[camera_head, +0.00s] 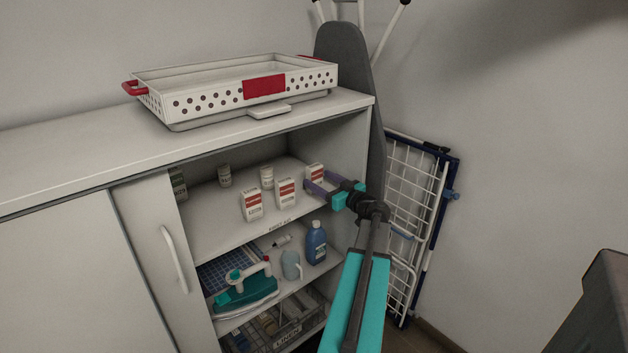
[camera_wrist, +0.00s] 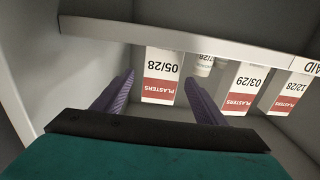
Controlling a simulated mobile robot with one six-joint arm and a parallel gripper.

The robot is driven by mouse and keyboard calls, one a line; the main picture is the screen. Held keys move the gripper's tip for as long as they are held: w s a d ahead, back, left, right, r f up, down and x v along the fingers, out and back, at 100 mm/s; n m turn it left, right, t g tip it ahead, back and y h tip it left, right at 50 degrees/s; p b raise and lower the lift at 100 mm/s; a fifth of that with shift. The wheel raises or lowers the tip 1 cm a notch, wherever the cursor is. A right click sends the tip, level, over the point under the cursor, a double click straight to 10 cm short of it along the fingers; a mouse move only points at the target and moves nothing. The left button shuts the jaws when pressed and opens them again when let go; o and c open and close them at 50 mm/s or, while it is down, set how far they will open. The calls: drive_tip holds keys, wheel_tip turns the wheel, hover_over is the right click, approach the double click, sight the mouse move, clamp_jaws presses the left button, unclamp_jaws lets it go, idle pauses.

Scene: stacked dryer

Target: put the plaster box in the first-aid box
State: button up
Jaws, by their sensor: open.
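Three white plaster boxes with red bands stand upright on the upper shelf: a right one (camera_head: 314,171), a middle one (camera_head: 286,193) and a left one (camera_head: 251,205). My gripper (camera_head: 318,181) is open at the right one. In the wrist view, which is upside down, the box marked 05/28 (camera_wrist: 161,72) lies ahead between my purple fingertips (camera_wrist: 159,79); I cannot tell whether they touch it. The boxes marked 03/29 (camera_wrist: 239,88) and 12/28 (camera_wrist: 290,92) stand to its right. A white perforated open box (camera_head: 205,101) with red panel and handles, possibly the first-aid box, sits on the cabinet top.
Small jars (camera_head: 266,177) stand behind the boxes. A blue bottle (camera_head: 316,243) and an iron (camera_head: 246,288) are on the shelf below. An ironing board (camera_head: 343,60) and drying rack (camera_head: 415,200) stand at the right.

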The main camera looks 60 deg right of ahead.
sight(317, 168)
drive_tip(key=shift+x, duration=1.75)
drive_tip(key=shift+r, duration=0.1)
drive_tip(key=shift+c, duration=0.2)
drive_tip(key=c, duration=1.2)
drive_tip(key=shift+r, duration=0.1)
drive_tip(key=shift+r, duration=0.4)
wheel_tip(317, 168, up, 3)
drive_tip(key=shift+f, duration=0.1)
drive_tip(key=s+a+p, duration=0.1)
drive_tip(key=s+a, duration=0.1)
drive_tip(key=a, duration=0.1)
drive_tip(key=s+a+r+p, duration=0.1)
drive_tip(key=s+a, duration=0.2)
drive_tip(key=a, duration=0.1)
drive_tip(key=s+a+p, duration=0.1)
drive_tip(key=s+a, duration=0.2)
drive_tip(key=a, duration=0.1)
drive_tip(key=shift+r, duration=0.2)
